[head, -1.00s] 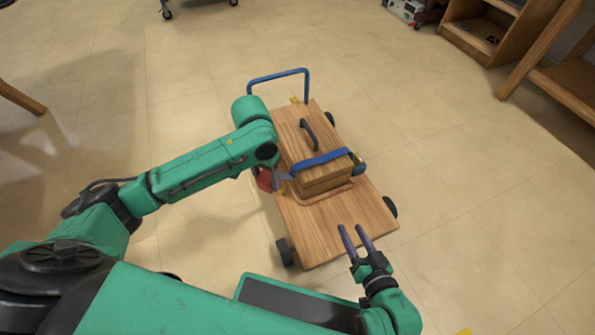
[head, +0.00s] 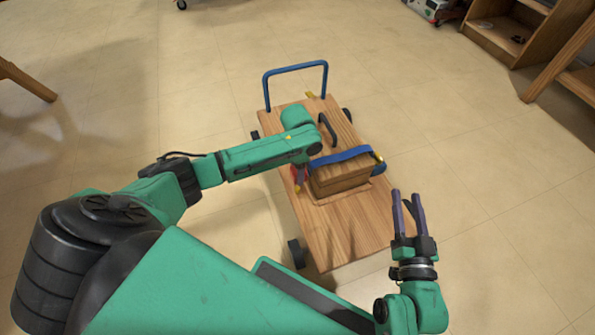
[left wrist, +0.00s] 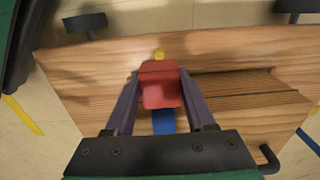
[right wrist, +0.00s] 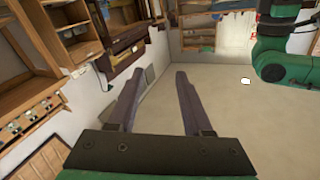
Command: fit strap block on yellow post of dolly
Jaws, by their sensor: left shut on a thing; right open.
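The wooden dolly (head: 355,236) carries a wooden box (head: 340,178) with a black handle and a blue strap (head: 341,158) over it. My left gripper (left wrist: 160,92) is shut on the red strap block (left wrist: 161,84) at the box's left side. In the left wrist view a yellow post (left wrist: 159,54) shows just beyond the block's far edge; I cannot tell whether they touch. In the head view my left arm partly hides the red block (head: 299,174). My right gripper (head: 408,214) is open and empty, off the dolly's right edge.
The dolly's blue push handle (head: 296,68) stands at its far end. Wooden shelves (head: 520,35) are at the upper right. A wooden leg (head: 28,80) shows at the left. The floor around the dolly is mostly clear.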

